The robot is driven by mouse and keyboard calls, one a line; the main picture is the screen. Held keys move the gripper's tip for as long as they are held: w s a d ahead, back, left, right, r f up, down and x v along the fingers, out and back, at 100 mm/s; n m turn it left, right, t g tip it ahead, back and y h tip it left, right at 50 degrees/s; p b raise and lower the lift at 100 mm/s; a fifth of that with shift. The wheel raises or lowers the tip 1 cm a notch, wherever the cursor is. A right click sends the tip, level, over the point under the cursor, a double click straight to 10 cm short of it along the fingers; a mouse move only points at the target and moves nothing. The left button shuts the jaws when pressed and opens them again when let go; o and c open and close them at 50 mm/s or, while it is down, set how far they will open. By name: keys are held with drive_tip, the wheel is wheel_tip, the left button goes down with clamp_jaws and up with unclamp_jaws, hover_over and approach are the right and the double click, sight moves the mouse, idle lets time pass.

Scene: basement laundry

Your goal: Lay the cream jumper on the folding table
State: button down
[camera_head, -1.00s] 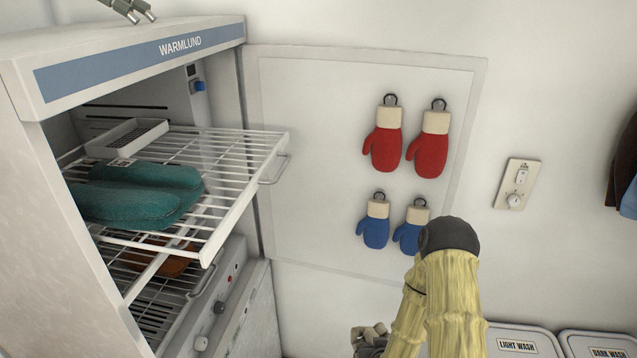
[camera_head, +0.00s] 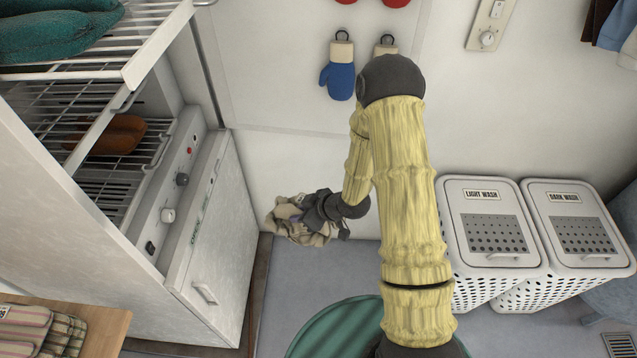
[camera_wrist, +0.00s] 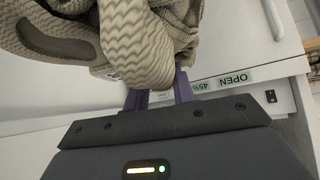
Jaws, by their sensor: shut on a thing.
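The cream jumper (camera_head: 290,228), a crumpled knit with a beige zigzag pattern, hangs bunched from my gripper (camera_head: 318,208) in front of the white wall, right of the drying cabinet. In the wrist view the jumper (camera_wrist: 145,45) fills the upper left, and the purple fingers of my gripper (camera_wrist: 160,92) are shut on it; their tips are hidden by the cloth. A wooden tabletop (camera_head: 108,328) shows at the lower left of the head view, with folded plaid cloths on it; it may be the folding table. Most of it is out of frame.
The drying cabinet (camera_head: 205,240) stands at left, its racks pulled out with teal (camera_head: 50,30) and brown (camera_head: 115,135) knits on them. Two white hampers, light wash (camera_head: 490,280) and dark wash (camera_head: 580,265), stand at right. A green round thing (camera_head: 315,335) is below my arm.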

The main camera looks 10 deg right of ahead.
drive_tip(key=f+n+g+b, duration=0.1)
drive_tip(key=s+f+n+g+b, duration=0.1)
drive_tip(key=f+n+y+b, duration=0.1)
drive_tip(key=n, duration=0.1)
drive_tip(key=shift+s+f+g, duration=0.25)
drive_tip(key=shift+s+g, duration=0.15)
drive_tip(key=shift+s+d+f+n+g, duration=0.1)
drive_tip(key=shift+s+f+n+g, duration=0.05)
drive_tip(key=shift+s+n+g, duration=0.2)
drive_tip(key=shift+w+d, duration=0.1)
